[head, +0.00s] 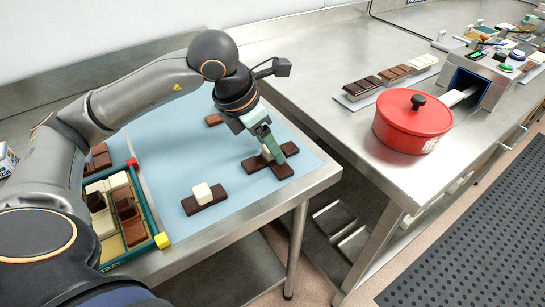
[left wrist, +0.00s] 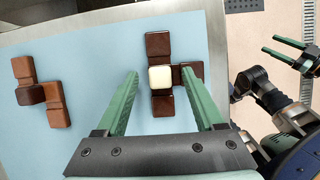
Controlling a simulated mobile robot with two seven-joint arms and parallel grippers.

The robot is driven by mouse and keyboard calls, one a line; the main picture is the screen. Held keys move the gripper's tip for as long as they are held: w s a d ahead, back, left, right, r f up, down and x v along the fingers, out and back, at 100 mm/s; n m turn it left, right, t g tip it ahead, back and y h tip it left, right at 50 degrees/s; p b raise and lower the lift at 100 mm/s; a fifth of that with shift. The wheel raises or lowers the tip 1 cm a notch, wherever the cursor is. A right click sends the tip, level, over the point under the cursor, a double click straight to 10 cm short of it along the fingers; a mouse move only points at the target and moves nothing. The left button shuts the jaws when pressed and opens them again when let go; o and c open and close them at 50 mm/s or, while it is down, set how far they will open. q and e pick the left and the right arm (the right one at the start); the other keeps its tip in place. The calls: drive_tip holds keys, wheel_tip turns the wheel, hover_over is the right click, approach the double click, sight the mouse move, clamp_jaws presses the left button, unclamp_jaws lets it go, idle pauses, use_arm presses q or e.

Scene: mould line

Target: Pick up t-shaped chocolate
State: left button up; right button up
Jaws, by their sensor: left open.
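The T-shaped chocolate (left wrist: 160,104) lies on the blue mat in the left wrist view, a dark bar with a stub to the right. A white block (left wrist: 160,77) sits on its middle. In the head view the dark chocolate (head: 281,171) is partly hidden by my left gripper (head: 268,148). That gripper is open just above it, and its fingers are on either side of the white block in the left wrist view (left wrist: 160,73). The right finger overlaps the stub; I cannot tell whether they touch. My right gripper (left wrist: 270,44) is open and empty at the right of the left wrist view.
A stepped brown chocolate (left wrist: 59,117) lies left on the mat. Another dark chocolate (head: 189,205) carries a white block near the front. A tray (head: 154,218) of chocolates stands at left. A red pot (head: 400,132) stands on the far table, across a gap.

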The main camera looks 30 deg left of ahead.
use_arm(q)
drive_tip(key=shift+f, duration=0.1)
clamp_jaws()
idle(0.5)
